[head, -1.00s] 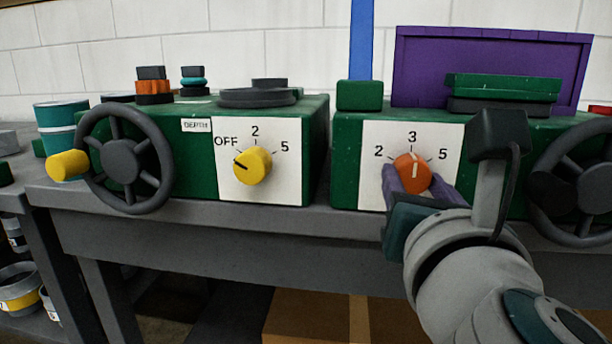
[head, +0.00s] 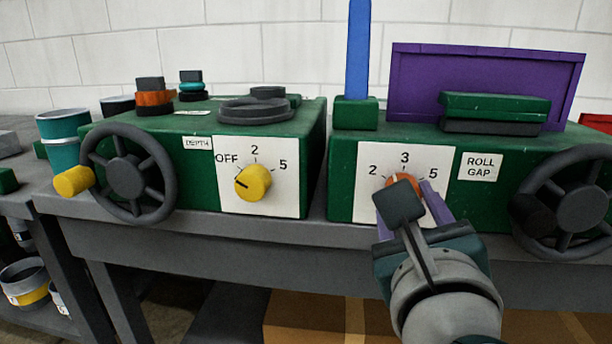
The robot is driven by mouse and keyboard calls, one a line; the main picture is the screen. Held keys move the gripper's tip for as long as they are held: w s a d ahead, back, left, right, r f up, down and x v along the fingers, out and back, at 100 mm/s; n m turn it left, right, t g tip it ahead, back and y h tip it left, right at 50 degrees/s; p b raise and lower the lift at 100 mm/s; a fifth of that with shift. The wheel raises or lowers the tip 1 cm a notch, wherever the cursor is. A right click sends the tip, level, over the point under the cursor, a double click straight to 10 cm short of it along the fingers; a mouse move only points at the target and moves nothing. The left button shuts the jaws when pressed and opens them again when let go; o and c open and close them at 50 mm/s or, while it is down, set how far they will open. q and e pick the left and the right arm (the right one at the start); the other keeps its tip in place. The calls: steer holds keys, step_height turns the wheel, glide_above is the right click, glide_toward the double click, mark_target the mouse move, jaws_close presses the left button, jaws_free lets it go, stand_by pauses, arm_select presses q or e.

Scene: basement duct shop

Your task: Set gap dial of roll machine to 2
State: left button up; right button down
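The roll machine (head: 350,150) is a green box at right with a "ROLL GAP" label (head: 481,168). Its orange gap dial (head: 404,180) sits on a white plate (head: 442,162) marked 2, 3 and 5. A dark part of my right arm covers much of the dial, so its pointer is hidden. My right gripper (head: 411,208) is at the dial, with a purple finger showing at its right and part of another at lower left. I cannot tell if they press on the dial. My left gripper is not in view.
A second green machine at left has a "DEPTH" label (head: 198,143), a yellow dial (head: 253,183) pointing near OFF, and a handwheel (head: 128,174) with a yellow knob. Another handwheel (head: 580,205) stands right of the gap dial. A purple panel (head: 415,80) stands behind.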

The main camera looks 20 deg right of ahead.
steer(key=shift+r+n+p, duration=0.1)
steer(key=shift+n+p, duration=1.6)
steer(key=shift+n, duration=1.1)
steer(key=shift+c, duration=1.7)
jaws_free()
steer(key=shift+s, duration=0.1)
steer(key=v, duration=0.9)
steer(key=shift+s+a+b, duration=0.2)
steer(key=shift+s+b, duration=0.15)
steer(key=shift+b, duration=0.05)
